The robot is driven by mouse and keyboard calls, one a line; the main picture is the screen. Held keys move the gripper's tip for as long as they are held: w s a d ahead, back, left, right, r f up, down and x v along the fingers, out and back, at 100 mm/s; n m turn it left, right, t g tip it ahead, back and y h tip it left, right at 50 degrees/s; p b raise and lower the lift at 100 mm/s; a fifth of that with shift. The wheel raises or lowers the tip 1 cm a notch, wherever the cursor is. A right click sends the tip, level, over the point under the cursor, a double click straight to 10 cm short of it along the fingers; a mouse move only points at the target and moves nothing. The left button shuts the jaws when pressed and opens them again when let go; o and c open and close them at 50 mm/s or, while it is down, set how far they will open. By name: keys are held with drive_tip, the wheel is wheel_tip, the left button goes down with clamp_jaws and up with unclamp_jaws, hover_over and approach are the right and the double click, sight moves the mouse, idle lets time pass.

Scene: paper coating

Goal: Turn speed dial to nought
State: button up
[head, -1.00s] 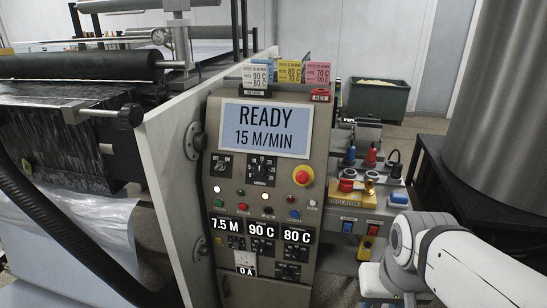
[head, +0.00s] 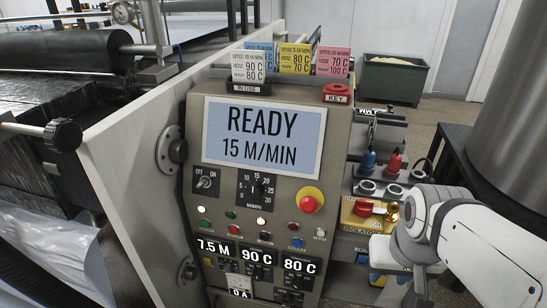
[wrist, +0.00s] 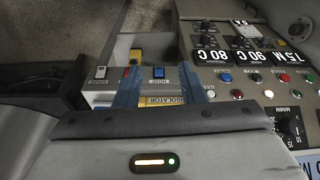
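The speed dial (head: 258,189) is a black knob on a black numbered plate marked M/MIN, below the panel's screen (head: 262,136). The screen reads READY, 15 M/MIN. The knob's pointer appears to point upward, but it is small. In the wrist view the dial (wrist: 286,126) shows at the right edge, partly cut off. My gripper (wrist: 164,92) has two blue fingers spread apart with nothing between them, over the isolator box side. In the head view my arm is at the lower right, right of the panel and apart from the dial; the fingertips are not clear there.
A red emergency button (head: 310,200) sits right of the dial, and an OFF/ON switch (head: 206,181) left of it. Lamps, buttons and readouts lie below. The yellow isolator box (head: 362,214) and a metal drum (head: 510,120) stand right.

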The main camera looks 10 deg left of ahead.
drive_tip(key=shift+o, duration=0.4)
drive_tip(key=shift+o, duration=0.7)
drive_tip(key=shift+w+a+f, duration=0.15)
drive_tip(key=shift+w+f, duration=0.05)
drive_tip(key=shift+w, duration=0.05)
drive_tip(key=shift+o, duration=1.3)
drive_tip(key=w+a+f+m+t+y+b, duration=0.2)
drive_tip(key=w+a+m+t+b, duration=0.1)
drive_tip(key=w+a+b, duration=0.2)
drive_tip(key=w+a, duration=0.2)
drive_tip(key=a, duration=0.1)
drive_tip(key=shift+w+a+m+y, duration=0.15)
drive_tip(key=shift+m+y, duration=0.15)
drive_tip(key=shift+m, duration=0.1)
drive_tip(key=m+t+h+b, duration=0.2)
drive_tip(key=m+t+b, duration=1.25)
drive_tip(key=m, duration=1.55)
approach(253, 194)
drive_tip(key=r+g+b, duration=0.2)
drive_tip(key=b, duration=0.1)
drive_tip(key=w, duration=0.8)
drive_tip(key=shift+w+a+f, duration=0.1)
drive_tip(key=shift+a, duration=0.05)
